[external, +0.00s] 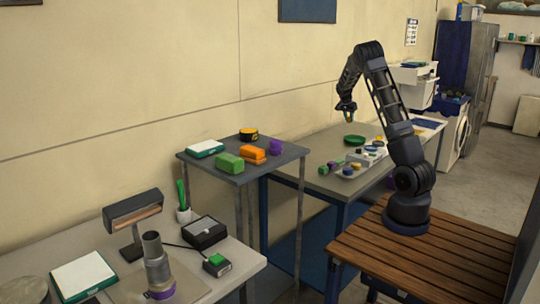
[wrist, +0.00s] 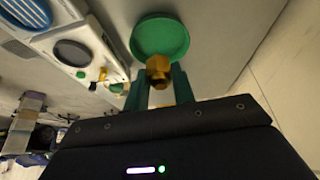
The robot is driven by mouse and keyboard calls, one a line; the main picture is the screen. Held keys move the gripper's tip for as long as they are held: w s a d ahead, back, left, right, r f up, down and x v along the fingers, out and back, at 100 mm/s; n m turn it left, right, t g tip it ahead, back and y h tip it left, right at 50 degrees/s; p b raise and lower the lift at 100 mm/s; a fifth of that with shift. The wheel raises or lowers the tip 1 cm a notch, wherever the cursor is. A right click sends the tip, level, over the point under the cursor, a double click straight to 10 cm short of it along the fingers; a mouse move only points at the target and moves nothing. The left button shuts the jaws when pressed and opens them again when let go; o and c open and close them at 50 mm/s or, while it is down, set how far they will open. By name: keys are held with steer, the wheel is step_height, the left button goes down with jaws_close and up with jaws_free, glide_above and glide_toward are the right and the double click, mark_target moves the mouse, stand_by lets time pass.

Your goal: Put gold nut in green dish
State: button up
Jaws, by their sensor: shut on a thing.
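My gripper (external: 346,107) is raised over the grey bench at the centre of the external view. In the wrist view, its two teal fingers are shut on the gold nut (wrist: 158,70). The nut is held at the fingertips, clear of the bench. The green dish (external: 354,140) is a shallow round dish on the bench, below and slightly right of my gripper in the external view. In the wrist view, the green dish (wrist: 160,36) lies just beyond the nut, which overlaps its near rim in the picture. The dish's visible inside looks empty.
A nearer side table (external: 272,168) carries green, orange and purple items. The wall rises behind the bench. Bare bench surrounds much of the dish.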

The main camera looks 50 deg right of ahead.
glide_toward(355, 136)
steer(key=s+a+r, duration=0.3)
steer(key=r, duration=0.1)
steer(key=shift+d+f, duration=0.1)
steer(key=shift+f, duration=2.6)
steer(key=shift+d+f, duration=0.15)
steer(key=shift+f, duration=2.55)
steer(key=o, duration=1.1)
steer(key=shift+c, duration=0.2)
step_height(355, 136, up, 7)
